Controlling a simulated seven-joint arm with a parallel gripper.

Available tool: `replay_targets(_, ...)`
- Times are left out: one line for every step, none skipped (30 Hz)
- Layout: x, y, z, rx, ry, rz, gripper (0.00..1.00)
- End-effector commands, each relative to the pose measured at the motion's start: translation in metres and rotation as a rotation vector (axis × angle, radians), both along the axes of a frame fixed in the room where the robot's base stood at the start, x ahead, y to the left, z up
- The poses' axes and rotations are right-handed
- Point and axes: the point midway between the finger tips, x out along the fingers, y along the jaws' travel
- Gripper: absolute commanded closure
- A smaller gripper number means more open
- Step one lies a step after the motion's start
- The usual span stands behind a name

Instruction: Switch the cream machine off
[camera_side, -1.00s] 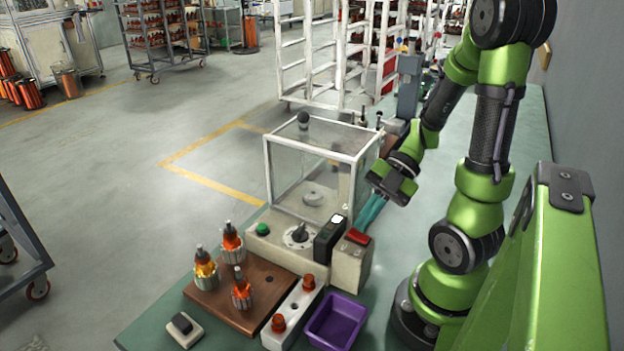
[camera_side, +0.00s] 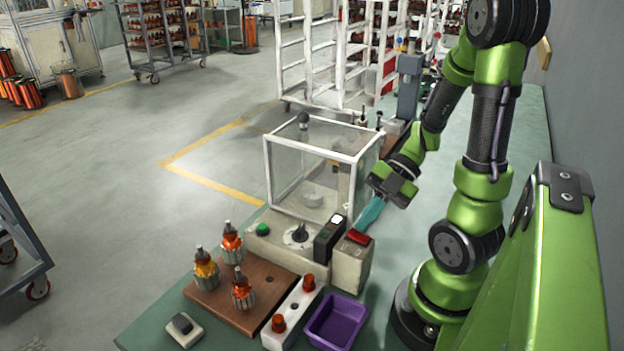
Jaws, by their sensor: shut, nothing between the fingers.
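The cream machine (camera_side: 285,250) stands on the green bench under a clear box with a white frame. Its front has a green button (camera_side: 262,229) and a black dial (camera_side: 299,234). At its right end are a black unit (camera_side: 328,238) with a white top face and a cream block (camera_side: 349,265) with a red rocker switch (camera_side: 358,237) on top. My gripper (camera_side: 361,227) is shut and empty, its teal fingers pointing down and left. The fingertips are right at the rear edge of the red switch; I cannot tell whether they touch it.
A brown board (camera_side: 220,308) with several small wound armatures, a white strip (camera_side: 292,318) with orange-red pieces and a purple tray (camera_side: 336,321) lie in front. A small switch box (camera_side: 184,328) is at front left. The clear box (camera_side: 315,165) stands close left of my gripper.

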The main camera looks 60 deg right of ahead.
Motion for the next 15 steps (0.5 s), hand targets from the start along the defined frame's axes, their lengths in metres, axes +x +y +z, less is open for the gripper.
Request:
replay_targets(-0.0073, 0.004, -0.0032, 0.005, 0.015, 0.014, 1.0)
replay_targets(-0.0089, 0.0039, -0.0033, 0.005, 0.016, 0.015, 1.0)
replay_targets(-0.0107, 0.0039, -0.0035, 0.004, 0.016, 0.016, 1.0)
replay_targets(-0.0115, 0.004, -0.0035, 0.004, 0.016, 0.016, 1.0)
replay_targets(-0.0121, 0.004, -0.0036, 0.004, 0.017, 0.016, 1.0)
replay_targets(-0.0126, 0.004, -0.0036, 0.004, 0.017, 0.016, 1.0)
replay_targets(-0.0127, 0.004, -0.0037, 0.004, 0.017, 0.016, 1.0)
replay_targets(-0.0127, 0.004, -0.0037, 0.004, 0.017, 0.016, 1.0)
replay_targets(-0.0127, 0.004, -0.0037, 0.004, 0.017, 0.016, 1.0)
replay_targets(-0.0127, 0.004, -0.0037, 0.004, 0.017, 0.016, 1.0)
replay_targets(-0.0127, 0.004, -0.0037, 0.005, 0.018, 0.015, 1.0)
replay_targets(-0.0127, 0.0039, -0.0038, 0.005, 0.018, 0.015, 1.0)
replay_targets(-0.0127, 0.004, -0.0037, 0.005, 0.018, 0.015, 1.0)
replay_targets(-0.0127, 0.0039, -0.0035, 0.005, 0.018, 0.015, 1.0)
replay_targets(-0.0128, 0.0038, -0.0027, 0.004, 0.016, 0.015, 1.0)
